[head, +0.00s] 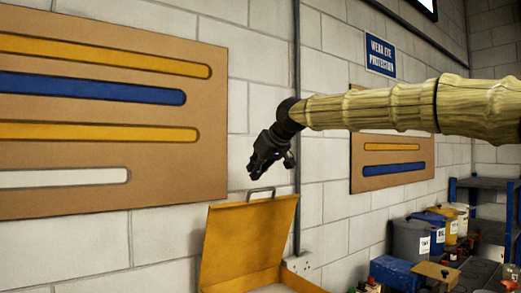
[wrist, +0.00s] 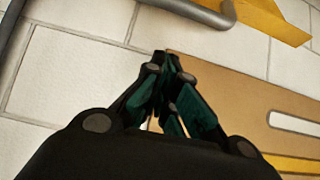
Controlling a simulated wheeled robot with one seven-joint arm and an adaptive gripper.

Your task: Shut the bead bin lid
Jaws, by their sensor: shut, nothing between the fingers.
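The yellow bead bin lid (head: 246,240) stands raised, tilted back toward the wall, in the head view. A grey metal handle (head: 261,193) sits on its top edge. Below it, part of the bin's open top (head: 275,288) shows at the bottom edge of the picture; the rest of the bin is cut off. My gripper (head: 255,172) is above the lid's top edge, a little left of the handle, apart from it, and shut on nothing. In the wrist view my gripper's fingers (wrist: 163,60) are together, with the handle (wrist: 200,14) and a yellow corner of the lid (wrist: 268,18) beyond them at the top.
A brown board with coloured stripes (head: 110,150) hangs on the block wall at left, and a smaller one (head: 392,180) at right. A dark vertical pipe (head: 297,220) and a socket (head: 300,264) are beside the lid. Labelled buckets (head: 410,238) and a blue rack stand at right.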

